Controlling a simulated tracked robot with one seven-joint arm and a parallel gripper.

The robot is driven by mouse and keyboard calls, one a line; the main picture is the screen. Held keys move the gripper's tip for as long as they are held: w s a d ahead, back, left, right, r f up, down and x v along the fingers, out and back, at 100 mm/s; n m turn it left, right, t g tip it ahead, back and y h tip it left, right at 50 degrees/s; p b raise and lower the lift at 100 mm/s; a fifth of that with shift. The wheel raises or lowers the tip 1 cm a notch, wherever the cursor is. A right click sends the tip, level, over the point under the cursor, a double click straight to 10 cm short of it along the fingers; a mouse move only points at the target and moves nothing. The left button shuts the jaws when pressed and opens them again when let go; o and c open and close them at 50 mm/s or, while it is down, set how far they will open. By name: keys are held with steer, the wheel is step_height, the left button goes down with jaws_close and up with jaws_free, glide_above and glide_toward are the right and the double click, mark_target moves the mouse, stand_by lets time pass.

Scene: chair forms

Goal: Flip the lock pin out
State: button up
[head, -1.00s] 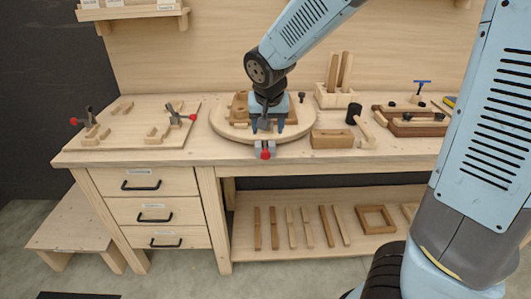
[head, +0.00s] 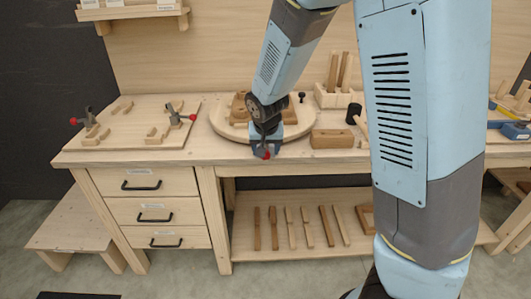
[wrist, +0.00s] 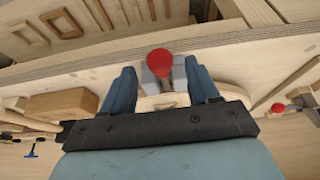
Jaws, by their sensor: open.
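The lock pin has a red ball knob (head: 266,155), seen at the front edge of the round wooden turntable (head: 222,122). In the wrist view the red knob (wrist: 160,62) stands in front of a grey metal bracket (wrist: 179,77) on the bench edge. My gripper (head: 264,147) is open, pointing down at the front of the turntable. In the wrist view its two blue fingers (wrist: 160,80) stand either side of the knob and bracket, with gaps visible. The gripper partly hides the bracket in the head view.
A wooden block (head: 332,139) lies right of the turntable, near a mallet with a dark head (head: 354,113). A board with red-knobbed clamps (head: 135,128) lies on the left. Drawers (head: 153,212) and a lower shelf (head: 250,243) are below.

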steer(key=shift+x, duration=1.4)
jaws_close()
